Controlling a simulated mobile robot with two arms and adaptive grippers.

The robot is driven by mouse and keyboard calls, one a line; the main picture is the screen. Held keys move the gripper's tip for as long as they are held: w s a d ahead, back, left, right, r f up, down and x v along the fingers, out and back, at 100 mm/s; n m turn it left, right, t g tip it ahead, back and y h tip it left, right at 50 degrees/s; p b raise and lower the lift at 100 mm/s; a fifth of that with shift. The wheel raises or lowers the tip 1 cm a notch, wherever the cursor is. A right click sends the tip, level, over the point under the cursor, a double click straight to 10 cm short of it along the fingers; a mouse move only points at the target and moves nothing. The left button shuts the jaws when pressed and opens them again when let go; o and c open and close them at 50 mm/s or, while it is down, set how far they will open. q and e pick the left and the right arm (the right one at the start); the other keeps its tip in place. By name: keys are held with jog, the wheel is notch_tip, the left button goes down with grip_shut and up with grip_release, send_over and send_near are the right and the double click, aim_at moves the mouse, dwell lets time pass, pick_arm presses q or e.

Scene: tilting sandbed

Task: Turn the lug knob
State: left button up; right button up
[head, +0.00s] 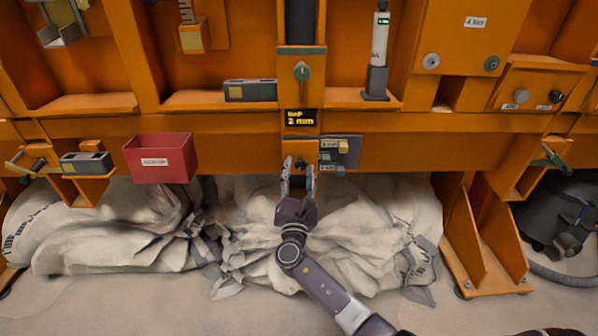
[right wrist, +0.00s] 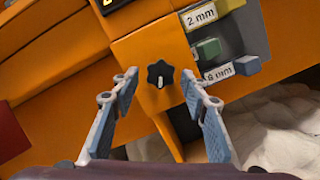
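The lug knob is a small black lobed knob (right wrist: 160,74) with a pale mark on its face, on an orange block of the beam. In the head view the knob (head: 300,163) is small and partly framed by the fingers. My right gripper (head: 298,178) is open and points up at the block from below. In the right wrist view its two fingers (right wrist: 159,88) stand left and right of the knob, wide apart. The knob appears beyond the fingertips, and I see no contact. My left gripper is not in view.
A red bin (head: 160,158) hangs to the left. Pale sacks (head: 350,225) lie below.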

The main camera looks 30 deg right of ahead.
jog(key=shift+s+a+f, duration=0.1)
jog(key=shift+s+a, duration=0.05)
jog(key=v, duration=1.1)
jog(key=shift+s, duration=0.25)
jog(key=shift+a, duration=0.15)
